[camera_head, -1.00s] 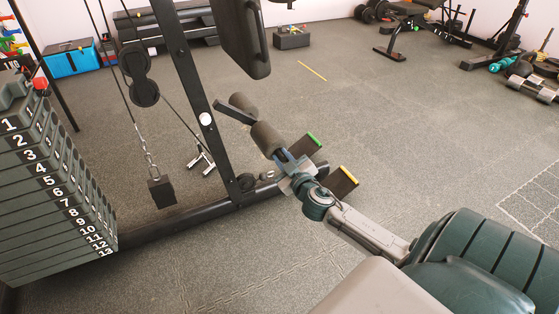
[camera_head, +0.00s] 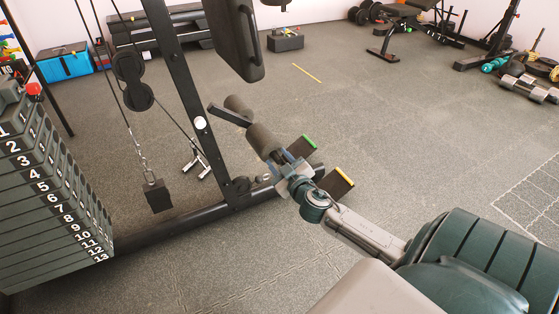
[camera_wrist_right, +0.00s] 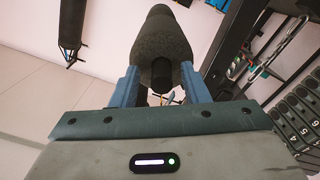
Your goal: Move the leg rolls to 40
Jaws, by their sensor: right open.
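The leg rolls are dark foam cylinders on the gym machine's lower arm. My right gripper (camera_head: 284,160) is at the near roll's end. In the right wrist view the near roll (camera_wrist_right: 159,50) stands between the two blue fingers of my right gripper (camera_wrist_right: 163,85), which is open around its end. A dark bar end pokes out of the roll toward the palm. My left gripper is not in view.
A numbered weight stack (camera_head: 50,185) stands at the left. A black upright (camera_head: 185,85) with a seat pad (camera_head: 236,40) rises near the rolls. A green-tipped plate (camera_head: 303,145) and a yellow-tipped plate (camera_head: 338,182) lie close to my gripper. Open floor (camera_head: 400,130) lies to the right.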

